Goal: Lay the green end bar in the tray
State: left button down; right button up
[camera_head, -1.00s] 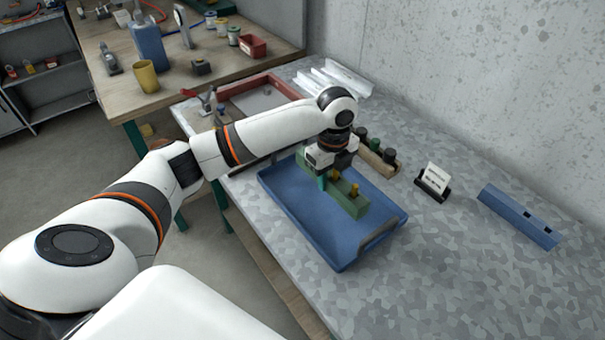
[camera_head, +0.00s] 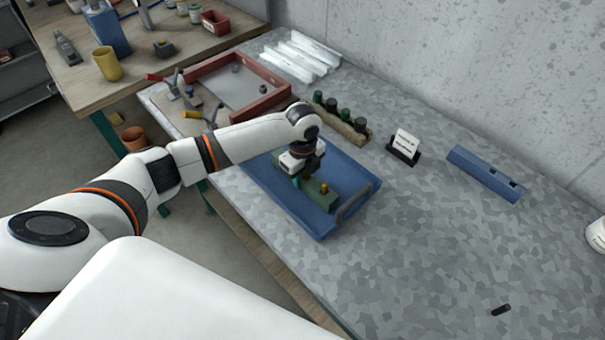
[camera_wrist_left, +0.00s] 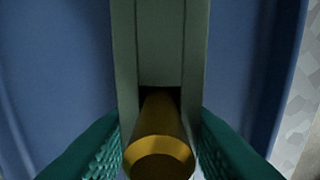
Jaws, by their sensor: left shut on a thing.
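The green end bar (camera_head: 319,197) is over the blue tray (camera_head: 272,190), low and close to the tray floor; I cannot tell whether it touches. A brass peg (camera_head: 324,188) stands on the bar. My left gripper (camera_head: 300,184) is shut at the bar's near-left part, pointing down. In the left wrist view the teal fingers of the gripper (camera_wrist_left: 160,150) flank the bar (camera_wrist_left: 160,50) and a brass peg (camera_wrist_left: 160,145). The blue tray (camera_wrist_left: 60,70) lies beneath on both sides. My wrist hides part of the bar. My right gripper is not in view.
Behind the tray is a wooden rack (camera_head: 345,125) with several dark and green knobs. A card holder (camera_head: 403,148) and a blue slotted bar (camera_head: 485,173) stand to the right. A red-framed tray (camera_head: 240,85) is at back left. The table's front right is mostly clear.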

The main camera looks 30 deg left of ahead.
pick_arm(q)
jog(key=shift+f, duration=0.1)
jog(key=c, duration=1)
grip_release()
jog(key=shift+r, duration=0.25)
notch_tip(320, 180, up, 12)
jog(key=shift+f+b, duration=0.1)
jog(key=shift+b, duration=0.75)
